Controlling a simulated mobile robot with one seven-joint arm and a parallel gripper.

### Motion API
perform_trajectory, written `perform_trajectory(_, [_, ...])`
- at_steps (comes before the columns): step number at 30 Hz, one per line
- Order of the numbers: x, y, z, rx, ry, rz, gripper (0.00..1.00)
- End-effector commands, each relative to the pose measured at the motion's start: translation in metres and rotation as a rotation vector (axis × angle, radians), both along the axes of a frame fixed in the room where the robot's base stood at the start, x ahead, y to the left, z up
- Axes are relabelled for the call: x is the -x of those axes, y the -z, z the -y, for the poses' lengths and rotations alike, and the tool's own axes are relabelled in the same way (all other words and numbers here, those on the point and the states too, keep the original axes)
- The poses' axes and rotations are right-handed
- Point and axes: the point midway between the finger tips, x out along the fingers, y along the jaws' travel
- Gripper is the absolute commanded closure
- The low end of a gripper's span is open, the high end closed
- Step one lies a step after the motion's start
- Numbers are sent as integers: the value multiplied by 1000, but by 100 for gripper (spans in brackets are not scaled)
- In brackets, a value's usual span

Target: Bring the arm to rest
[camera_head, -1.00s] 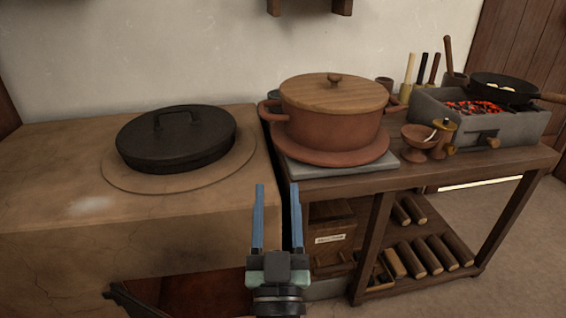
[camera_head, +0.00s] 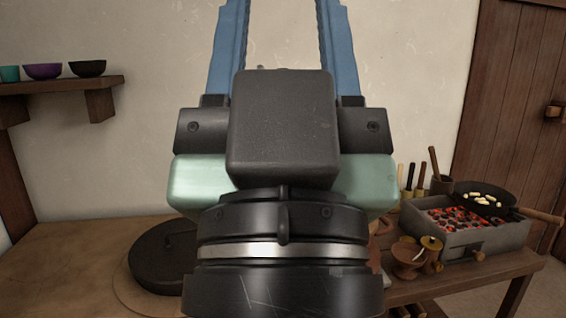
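My gripper (camera_head: 281,40) is large in the middle of the head view, close to the camera, with its two blue fingers pointing up. The fingers are well apart and I see only bare wall between them. Their tips are cut off by the top edge of the picture. The gripper body hides most of the middle of the scene, including nearly all of the clay pot.
A black lid (camera_head: 158,258) lies on the earthen stove (camera_head: 60,250) at left. A wall shelf (camera_head: 55,86) holds bowls. At right, a wooden table (camera_head: 470,283) bears a grey brazier (camera_head: 500,240) with glowing coals, a pan (camera_head: 482,198) and a footed bowl (camera_head: 408,255).

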Motion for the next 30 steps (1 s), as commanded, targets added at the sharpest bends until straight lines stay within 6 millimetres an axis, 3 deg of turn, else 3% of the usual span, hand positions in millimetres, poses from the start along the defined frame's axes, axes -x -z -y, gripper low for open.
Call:
perform_trajectory(1, [0, -34, 0, 0, 0, 0, 50])
perform_trajectory(18, [-1, -210, -1, 0, -1, -1, 50])
perform_trajectory(24, [-1, -257, -1, 1, -2, -1, 50])
perform_trajectory(30, [-1, -273, -1, 1, -2, -1, 50])
